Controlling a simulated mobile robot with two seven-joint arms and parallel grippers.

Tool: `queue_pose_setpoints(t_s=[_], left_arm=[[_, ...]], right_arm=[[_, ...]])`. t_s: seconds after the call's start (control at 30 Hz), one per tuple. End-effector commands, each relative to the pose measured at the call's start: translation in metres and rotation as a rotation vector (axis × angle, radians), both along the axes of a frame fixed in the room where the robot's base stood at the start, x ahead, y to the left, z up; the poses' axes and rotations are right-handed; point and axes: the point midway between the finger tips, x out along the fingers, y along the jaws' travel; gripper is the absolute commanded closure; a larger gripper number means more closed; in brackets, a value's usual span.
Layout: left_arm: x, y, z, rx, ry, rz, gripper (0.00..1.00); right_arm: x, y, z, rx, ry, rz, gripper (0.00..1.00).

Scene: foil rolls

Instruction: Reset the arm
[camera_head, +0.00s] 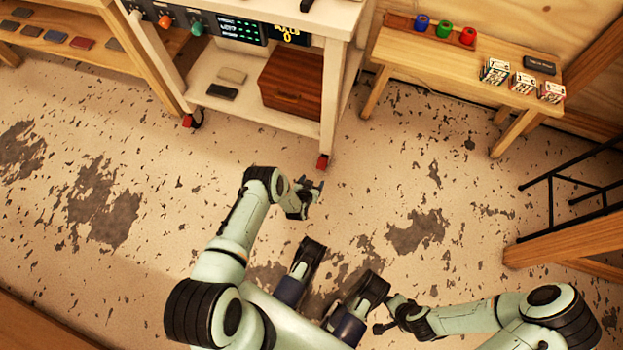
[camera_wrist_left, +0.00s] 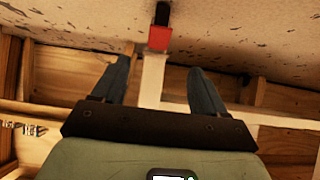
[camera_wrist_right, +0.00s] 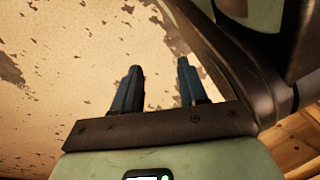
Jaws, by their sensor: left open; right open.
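My left gripper (camera_head: 312,189) is in front of the white cart, above the floor. In the left wrist view its two fingers (camera_wrist_left: 158,85) are apart with nothing between them; a cart leg with a red caster shows beyond. My right gripper (camera_head: 382,318) is low in the head view, close to my body. In the right wrist view its fingers (camera_wrist_right: 160,88) are apart and empty, with the worn floor and part of my own body beyond.
A white cart (camera_head: 340,22) with a brown box (camera_head: 293,88) on its lower shelf stands ahead. A wooden bench (camera_head: 430,52) at the back right bears blue, green and red rolls and several small boxes. A black-railed wooden piece (camera_head: 560,245) stands at right. The floor between is clear.

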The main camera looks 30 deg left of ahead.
Motion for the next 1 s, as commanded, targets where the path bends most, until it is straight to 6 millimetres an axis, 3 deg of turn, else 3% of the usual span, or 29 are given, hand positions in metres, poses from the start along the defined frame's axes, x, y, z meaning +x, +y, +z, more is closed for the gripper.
queue_pose_setpoints(t_s=[0.73, 0.87, 1.0], left_arm=[[-0.004, 0.000, 0.007, -0.003, 0.018, -0.007, 0.28], [-0.031, 0.000, 0.040, -0.021, 0.106, -0.039, 0.28], [-0.075, -0.004, 0.112, -0.051, 0.252, -0.106, 0.28]], right_arm=[[-0.003, 0.000, 0.006, 0.001, 0.009, -0.003, 0.57], [-0.019, -0.001, 0.033, 0.006, 0.055, -0.017, 0.57], [-0.041, 0.000, 0.084, 0.021, 0.131, -0.043, 0.57]])
